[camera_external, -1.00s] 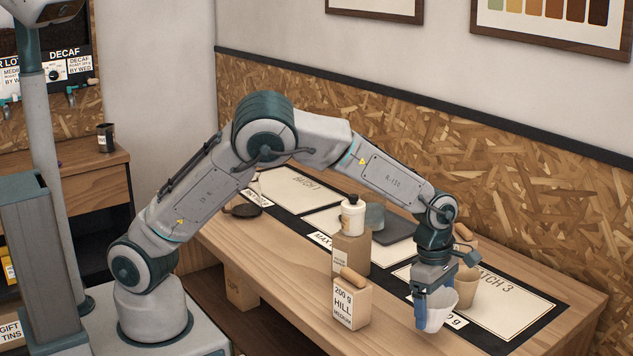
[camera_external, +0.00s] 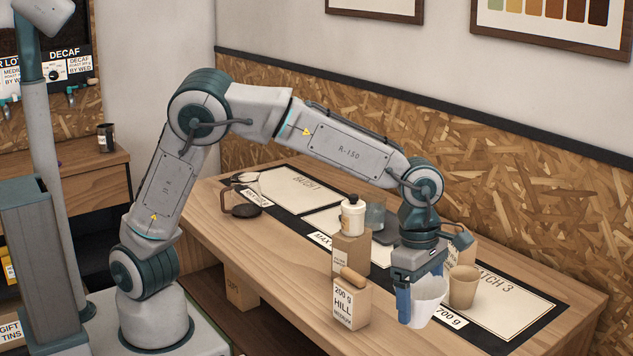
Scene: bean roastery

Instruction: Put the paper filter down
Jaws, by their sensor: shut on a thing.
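The white paper filter (camera_external: 429,300) is a pleated cup shape, held at the right end of the bench, near its front edge. My gripper (camera_external: 412,300) points down with blue fingers and is shut on the filter's left side. The filter looks upright. I cannot tell whether its base touches the bench or hangs just above it. A tan paper cup (camera_external: 463,287) stands right behind the filter, close beside it in the picture.
A bag labelled 200 g HILL (camera_external: 351,304) stands left of my gripper. Behind it are another bag (camera_external: 351,252) with a white bottle (camera_external: 352,217) above it, and a glass carafe (camera_external: 241,202) farther left. The BATCH 3 sheet (camera_external: 515,305) has bare room at right.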

